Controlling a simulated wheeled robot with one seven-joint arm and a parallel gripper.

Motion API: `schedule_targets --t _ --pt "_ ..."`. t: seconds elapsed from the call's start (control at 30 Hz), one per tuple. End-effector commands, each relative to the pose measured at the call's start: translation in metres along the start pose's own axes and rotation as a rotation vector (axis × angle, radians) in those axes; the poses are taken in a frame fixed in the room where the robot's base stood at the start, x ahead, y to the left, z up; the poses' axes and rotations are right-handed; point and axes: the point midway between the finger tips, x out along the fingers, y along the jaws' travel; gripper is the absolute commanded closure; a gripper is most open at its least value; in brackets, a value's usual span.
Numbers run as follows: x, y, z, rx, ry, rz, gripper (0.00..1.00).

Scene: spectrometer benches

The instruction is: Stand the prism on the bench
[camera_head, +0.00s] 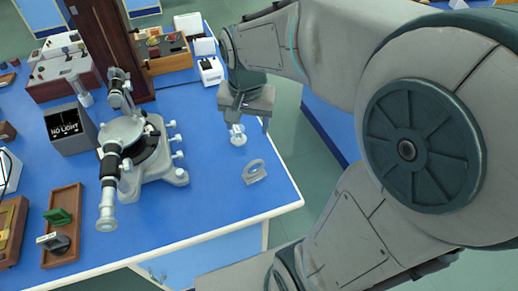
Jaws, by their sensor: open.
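A small clear and whitish piece (238,135), which looks like the prism on a round base, is on the blue bench (215,205) near its right edge. It looks upright, but it is too small to make out its shape or whether prism and base are separate. My gripper (248,118) points down just above and behind it, with its jaws open. The lower ends of the fingers are close to the piece; I cannot tell whether they touch it. Nothing shows held between the fingers.
A grey ring-shaped holder (255,172) stands nearer the bench's front right corner. A spectrometer (135,150) with knobs stands to the left. A brown tray (66,196) holds green and grey pieces. A black "NO LIGHT" box (71,130) stands behind it. The front right bench top is mostly clear.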

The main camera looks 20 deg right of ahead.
Motion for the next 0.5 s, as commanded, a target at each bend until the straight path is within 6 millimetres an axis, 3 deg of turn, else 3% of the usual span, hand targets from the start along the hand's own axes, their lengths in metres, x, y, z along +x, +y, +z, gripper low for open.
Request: schedule_targets --t 0.1,0.2,0.33,0.5 --pt "-0.005 0.021 0.035 -0.190 0.025 -0.029 0.36" --pt "-0.004 0.034 0.057 -0.327 0.042 -0.042 0.36" --pt "-0.002 0.044 0.076 -0.444 0.059 -0.049 0.36" --pt "0.000 0.046 0.084 -0.498 0.065 -0.050 0.36"
